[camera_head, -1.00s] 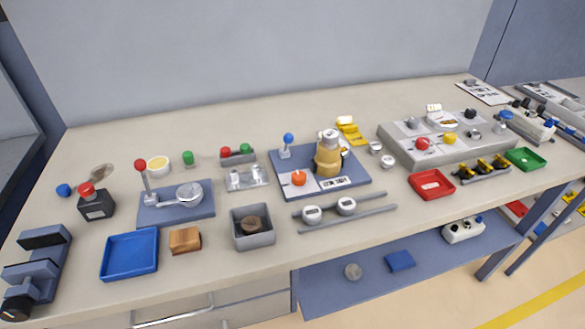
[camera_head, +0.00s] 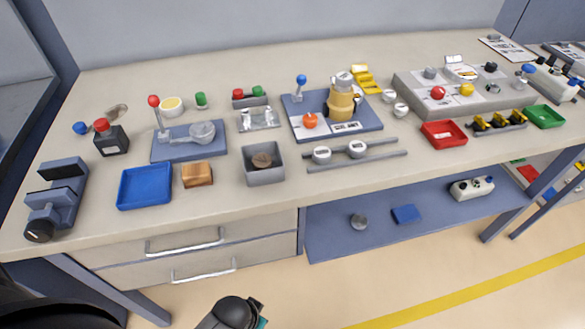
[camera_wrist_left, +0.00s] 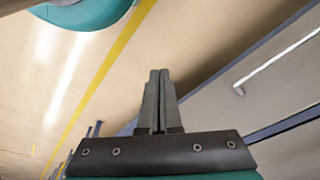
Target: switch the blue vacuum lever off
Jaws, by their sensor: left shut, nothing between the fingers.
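The blue-knobbed lever (camera_head: 301,80) stands roughly upright at the back left of a blue plate (camera_head: 296,103) on the bench, in the head view. A yellow canister (camera_head: 341,104) and an orange knob (camera_head: 310,121) are on the same plate. My left gripper (camera_wrist_left: 159,72) shows in the left wrist view, its two fingers shut together with nothing between them. It is away from the lever, with the floor and the bench's drawer front behind it. The lever is not seen in the wrist view. My right gripper is not in view.
A red-knobbed lever (camera_head: 154,102) stands on another blue plate to the left. A grey bin (camera_head: 264,174) and a rail with two round gauges (camera_head: 372,153) lie in front of the lever's plate. A grey control panel (camera_head: 410,95) is to its right. The bench's back strip is mostly clear.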

